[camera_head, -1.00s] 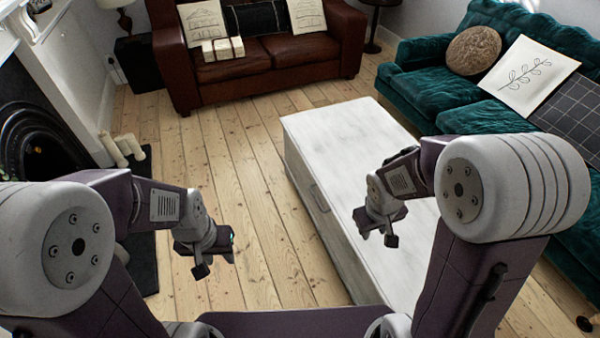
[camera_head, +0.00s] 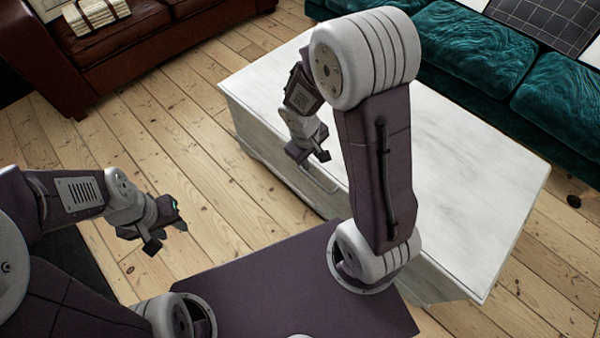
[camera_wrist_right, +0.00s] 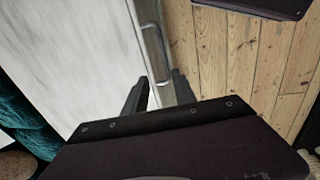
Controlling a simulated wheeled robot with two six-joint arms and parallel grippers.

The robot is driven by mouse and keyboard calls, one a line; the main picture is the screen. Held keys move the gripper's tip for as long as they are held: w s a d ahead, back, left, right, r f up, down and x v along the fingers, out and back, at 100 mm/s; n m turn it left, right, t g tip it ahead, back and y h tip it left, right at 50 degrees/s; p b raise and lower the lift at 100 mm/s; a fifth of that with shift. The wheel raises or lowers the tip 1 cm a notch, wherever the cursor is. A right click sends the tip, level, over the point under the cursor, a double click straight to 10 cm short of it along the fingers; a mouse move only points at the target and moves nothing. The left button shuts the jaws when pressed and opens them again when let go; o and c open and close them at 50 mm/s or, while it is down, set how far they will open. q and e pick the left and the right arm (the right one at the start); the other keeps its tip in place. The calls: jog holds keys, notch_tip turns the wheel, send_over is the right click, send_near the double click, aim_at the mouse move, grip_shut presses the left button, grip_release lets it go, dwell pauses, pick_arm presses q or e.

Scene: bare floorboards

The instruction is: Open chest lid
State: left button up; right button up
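The chest (camera_head: 445,175) is a long, low white box with a closed flat lid, and its front faces me. A metal handle (camera_head: 322,181) sits on that front side near the top edge. My right gripper (camera_head: 316,158) is over this edge, close to the handle. In the right wrist view its two dark fingers (camera_wrist_right: 160,92) are apart, with one end of the handle (camera_wrist_right: 153,48) showing between them; I cannot tell whether they touch it. My left gripper (camera_head: 165,230) hangs over the floor left of the chest, its finger gap too small to judge.
A green sofa (camera_head: 470,60) stands close behind the chest. A brown leather sofa (camera_head: 110,60) stands at the back left. Bare floorboards (camera_head: 170,135) lie clear left of the chest. My base is close to the chest's front.

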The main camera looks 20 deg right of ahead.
aim_at(315, 181)
jog(key=b+x, duration=0.2)
jog(key=x, duration=0.2)
jog(key=s+b+x, duration=0.1)
jog(key=b+x, duration=0.2)
jog(key=x, duration=0.1)
jog(key=b+x, duration=0.3)
jog(key=x, duration=0.1)
jog(key=shift+s+a+f, duration=0.2)
jog(key=shift+a+f, duration=0.1)
jog(key=shift+f, duration=0.25)
grip_shut()
dwell(0.8)
